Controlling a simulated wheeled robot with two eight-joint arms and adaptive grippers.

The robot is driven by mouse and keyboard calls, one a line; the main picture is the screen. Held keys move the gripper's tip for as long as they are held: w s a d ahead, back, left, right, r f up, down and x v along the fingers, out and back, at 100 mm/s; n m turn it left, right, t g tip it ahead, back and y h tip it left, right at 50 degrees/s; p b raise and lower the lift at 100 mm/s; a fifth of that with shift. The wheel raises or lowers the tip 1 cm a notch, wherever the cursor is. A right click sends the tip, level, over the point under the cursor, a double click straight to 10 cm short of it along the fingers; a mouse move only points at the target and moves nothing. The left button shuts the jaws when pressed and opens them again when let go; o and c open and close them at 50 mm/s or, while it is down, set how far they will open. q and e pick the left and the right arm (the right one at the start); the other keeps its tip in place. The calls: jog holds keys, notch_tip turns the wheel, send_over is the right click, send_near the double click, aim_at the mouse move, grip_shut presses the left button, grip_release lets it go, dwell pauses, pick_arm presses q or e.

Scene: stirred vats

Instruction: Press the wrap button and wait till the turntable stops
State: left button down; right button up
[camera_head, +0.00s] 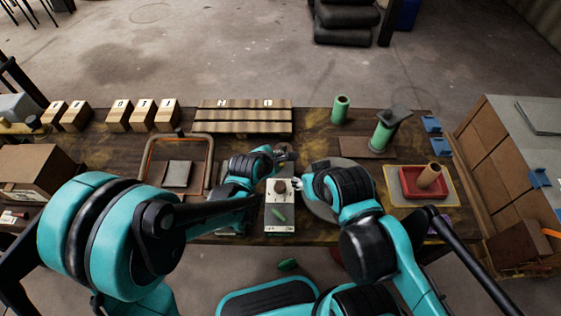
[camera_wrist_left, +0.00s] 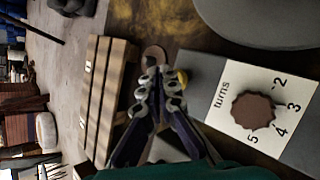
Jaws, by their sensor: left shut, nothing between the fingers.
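The control box (camera_head: 280,225) stands at the front middle of the table, with a brown knob (camera_head: 280,187) on its white plate. In the left wrist view the plate reads "turns" around the knob (camera_wrist_left: 254,110). My left gripper (camera_wrist_left: 160,82) is shut and empty at the box's far end. A small yellow part (camera_wrist_left: 183,77) shows beside its fingertips; I cannot tell whether they touch. The grey round turntable (camera_wrist_left: 255,22) is partly in view; my right arm covers part of it in the head view. My right gripper (camera_head: 302,187) is beside the knob, its jaws unclear.
A slatted wooden pallet (camera_head: 243,122) lies beyond the left gripper. A brown round piece (camera_wrist_left: 154,53) lies just past its fingertips. A red tray (camera_head: 425,184) is at right, and lettered wooden blocks (camera_head: 143,115) are at back left.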

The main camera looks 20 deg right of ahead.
pick_arm(q)
jog(key=shift+f, duration=0.1)
dwell(0.6)
jog(key=shift+f+b, duration=0.35)
jog(key=shift+b, duration=0.1)
jog(key=shift+f+b, duration=0.5)
jog(key=shift+f, duration=0.1)
dwell(0.5)
jog(key=shift+r, duration=0.2)
jog(key=shift+r+p, duration=0.8)
jog(key=shift+r, duration=0.05)
